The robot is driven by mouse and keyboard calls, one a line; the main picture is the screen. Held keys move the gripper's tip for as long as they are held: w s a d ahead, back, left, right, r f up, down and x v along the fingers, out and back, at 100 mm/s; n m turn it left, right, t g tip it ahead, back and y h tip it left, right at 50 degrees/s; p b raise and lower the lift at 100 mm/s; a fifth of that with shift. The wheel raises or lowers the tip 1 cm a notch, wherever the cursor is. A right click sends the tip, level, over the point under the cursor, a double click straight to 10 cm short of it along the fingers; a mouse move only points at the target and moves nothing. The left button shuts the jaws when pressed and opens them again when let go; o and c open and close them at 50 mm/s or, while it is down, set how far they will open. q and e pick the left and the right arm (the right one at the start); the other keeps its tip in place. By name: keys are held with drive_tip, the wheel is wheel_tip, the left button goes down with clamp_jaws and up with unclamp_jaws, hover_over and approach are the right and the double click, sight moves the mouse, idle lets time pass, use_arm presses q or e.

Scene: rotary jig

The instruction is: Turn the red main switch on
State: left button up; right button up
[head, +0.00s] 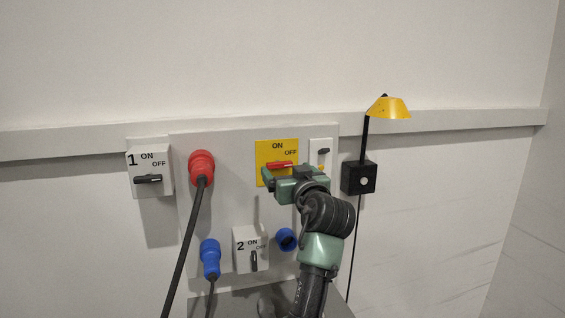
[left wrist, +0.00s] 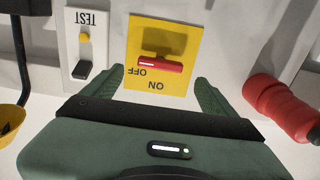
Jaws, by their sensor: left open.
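The red main switch (head: 280,165) is a red handle on a yellow plate (head: 264,150) marked ON at the top and OFF at the right. The handle lies level, with its white-marked end toward OFF. In the left wrist view the red handle (left wrist: 161,65) shows upside down, just beyond the fingertips. My left gripper (head: 293,174) is in front of the plate's lower part, open and empty. In the left wrist view its fingers (left wrist: 153,82) are spread to either side below the handle. I cannot tell whether they touch the panel. My right gripper is not in view.
A red plug (head: 202,167) with a thick cable is left of the plate. A TEST switch (head: 321,152) is close on the right. Switch box 1 (head: 150,171), switch box 2 (head: 250,249), a blue plug (head: 210,257) and a yellow lamp (head: 388,107) stand around.

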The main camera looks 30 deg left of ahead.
sight(281, 165)
use_arm(q)
drive_tip(key=p+x, duration=0.2)
drive_tip(key=x, duration=0.2)
drive_tip(key=shift+w+a+r, duration=0.1)
drive_tip(key=shift+w+a, duration=0.4)
drive_tip(key=shift+a, duration=0.1)
drive_tip(key=c, duration=1.4)
drive_tip(key=shift+o, duration=0.2)
drive_tip(key=shift+f, duration=0.2)
